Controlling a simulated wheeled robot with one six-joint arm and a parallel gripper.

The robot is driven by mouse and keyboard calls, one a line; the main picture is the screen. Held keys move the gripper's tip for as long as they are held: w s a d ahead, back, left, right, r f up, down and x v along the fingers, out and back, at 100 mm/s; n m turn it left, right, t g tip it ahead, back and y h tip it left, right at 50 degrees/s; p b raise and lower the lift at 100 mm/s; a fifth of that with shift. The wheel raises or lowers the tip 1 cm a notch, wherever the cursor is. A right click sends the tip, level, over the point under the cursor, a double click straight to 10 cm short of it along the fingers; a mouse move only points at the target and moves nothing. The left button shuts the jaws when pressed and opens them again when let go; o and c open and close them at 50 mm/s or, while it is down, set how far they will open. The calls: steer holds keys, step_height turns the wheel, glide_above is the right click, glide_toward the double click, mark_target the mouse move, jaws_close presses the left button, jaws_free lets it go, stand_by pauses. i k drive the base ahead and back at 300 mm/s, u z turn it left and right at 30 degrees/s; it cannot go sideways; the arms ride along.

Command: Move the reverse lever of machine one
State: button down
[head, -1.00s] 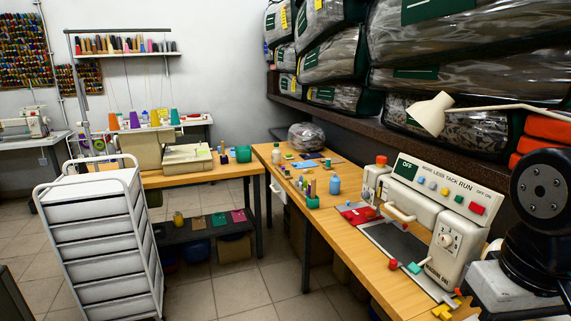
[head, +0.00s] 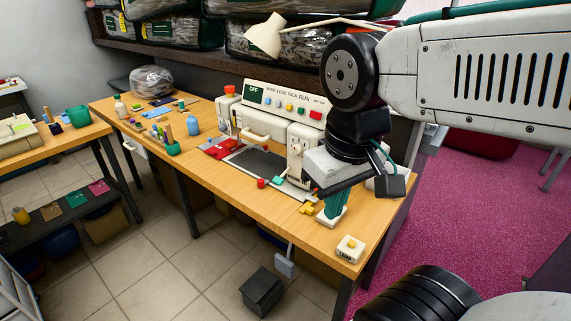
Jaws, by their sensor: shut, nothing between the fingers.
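The cream sewing machine (head: 302,140) stands on the wooden table in the head view. Its top panel has a dark green "OFF" sign and a row of coloured buttons. A cream bar handle (head: 254,136) is on its front. A red knob (head: 262,183) and a teal tab (head: 277,181) sit at the front edge of its dark bed. I cannot tell which part is the reverse lever. My gripper (head: 328,187) is shut and empty, pointing down beside the machine's right end and partly hiding it. The fingertips are dark and hard to make out.
A teal upright piece on a white base (head: 332,217) stands close under my gripper. A white box with a yellow button (head: 350,249) is at the table's near corner. A lamp (head: 265,37) overhangs the machine. Bottles and tools fill the table's left; a dark box (head: 262,291) is on the floor.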

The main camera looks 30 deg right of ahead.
mark_target(277, 180)
steer(key=k, duration=1.2)
steer(key=z, duration=0.75)
steer(key=i, duration=1)
steer(key=u, duration=0.7)
steer(key=i, duration=0.6)
steer(key=z, duration=0.05)
